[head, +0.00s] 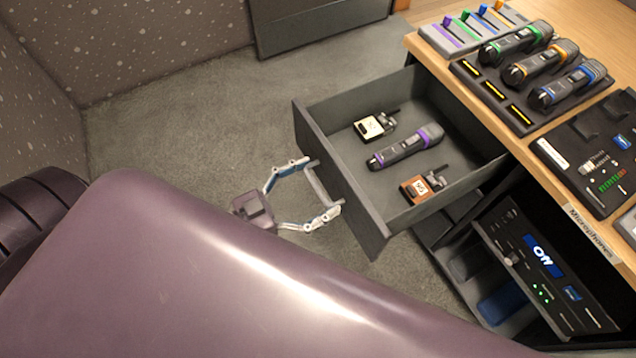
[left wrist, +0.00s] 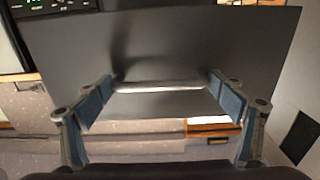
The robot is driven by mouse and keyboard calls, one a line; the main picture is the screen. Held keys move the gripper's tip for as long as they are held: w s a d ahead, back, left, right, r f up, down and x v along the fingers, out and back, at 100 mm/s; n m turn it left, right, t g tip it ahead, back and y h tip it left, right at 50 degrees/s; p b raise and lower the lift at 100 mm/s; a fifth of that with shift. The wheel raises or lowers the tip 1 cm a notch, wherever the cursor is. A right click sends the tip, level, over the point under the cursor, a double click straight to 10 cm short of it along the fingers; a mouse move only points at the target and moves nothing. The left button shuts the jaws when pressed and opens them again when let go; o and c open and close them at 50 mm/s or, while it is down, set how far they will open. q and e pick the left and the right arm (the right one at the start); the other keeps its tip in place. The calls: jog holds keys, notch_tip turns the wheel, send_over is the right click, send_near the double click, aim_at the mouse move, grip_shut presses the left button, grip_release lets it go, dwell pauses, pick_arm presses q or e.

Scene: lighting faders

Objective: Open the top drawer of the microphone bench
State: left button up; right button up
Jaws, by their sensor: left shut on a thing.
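The top drawer (head: 342,185) of the microphone bench (head: 425,47) stands pulled well out. Inside it lie a microphone with a purple ring (head: 405,146) and two small packs, one pale (head: 370,127) and one orange (head: 415,190). My left gripper (head: 325,190) is at the drawer's front, its two fingers at the ends of the bar handle (head: 316,186). It is shut on the handle. In the left wrist view the handle (left wrist: 160,86) spans between the fingers against the dark drawer front (left wrist: 180,45). My right gripper is not in view.
Below the drawer, an open shelf holds a unit reading "Off" (head: 543,255). Grey carpet (head: 190,130) is clear left of the drawer. A dark panel (head: 315,25) stands at the back.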

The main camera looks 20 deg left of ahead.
pick_arm(q)
jog(key=o, duration=1.4)
jog(key=shift+s+d, duration=0.1)
jog(key=v, duration=1.2)
jog(key=shift+d+f, duration=0.1)
